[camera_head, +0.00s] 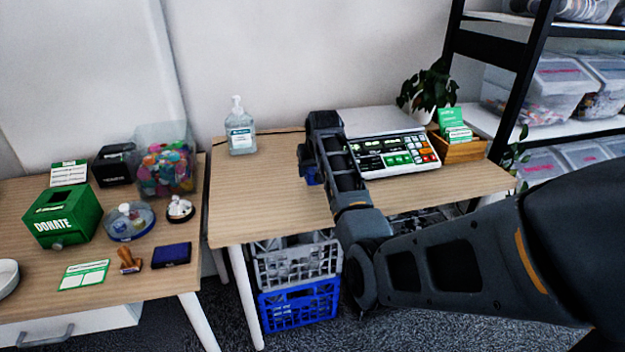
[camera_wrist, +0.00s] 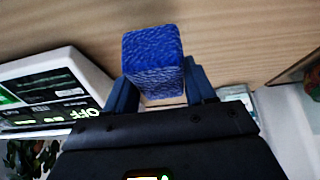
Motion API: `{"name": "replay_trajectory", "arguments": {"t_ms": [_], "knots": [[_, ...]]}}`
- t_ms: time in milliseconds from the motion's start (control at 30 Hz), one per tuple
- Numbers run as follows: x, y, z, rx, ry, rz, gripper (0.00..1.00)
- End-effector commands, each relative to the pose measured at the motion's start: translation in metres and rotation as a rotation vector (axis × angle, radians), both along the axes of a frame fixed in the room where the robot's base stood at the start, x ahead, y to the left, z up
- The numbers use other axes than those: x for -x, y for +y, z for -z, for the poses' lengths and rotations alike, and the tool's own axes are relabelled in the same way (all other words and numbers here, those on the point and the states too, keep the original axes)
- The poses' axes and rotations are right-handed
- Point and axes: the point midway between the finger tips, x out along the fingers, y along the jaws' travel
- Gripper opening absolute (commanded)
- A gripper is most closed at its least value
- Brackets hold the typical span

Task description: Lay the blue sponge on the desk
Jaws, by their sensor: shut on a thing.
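The blue sponge (camera_wrist: 153,62) is a textured blue block between the two fingers of my gripper (camera_wrist: 158,88) in the wrist view. My gripper is shut on it. In the head view my gripper (camera_head: 312,176) is over the right-hand desk (camera_head: 270,183), left of the register, and only a small bit of blue shows beside my arm. The desk's wood top (camera_wrist: 235,40) lies behind the sponge in the wrist view. I cannot tell whether the sponge touches the desk.
A register or scale (camera_head: 398,160) with lit keys stands right of my gripper. A sanitizer bottle (camera_head: 240,130) stands at the back left of the desk. A plant (camera_head: 428,90) and a card box (camera_head: 458,150) are at the right. The desk's front left is clear.

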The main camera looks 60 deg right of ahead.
Motion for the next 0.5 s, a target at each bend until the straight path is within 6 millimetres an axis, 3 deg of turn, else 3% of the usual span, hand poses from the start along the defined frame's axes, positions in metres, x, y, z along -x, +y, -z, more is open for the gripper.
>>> {"name": "replay_trajectory", "arguments": {"t_ms": [300,500], "knots": [[0.001,0.001,0.038,-0.003,0.002,0.001,0.3],[0.0,0.0,0.04,-0.001,0.0,0.001,0.3]]}}
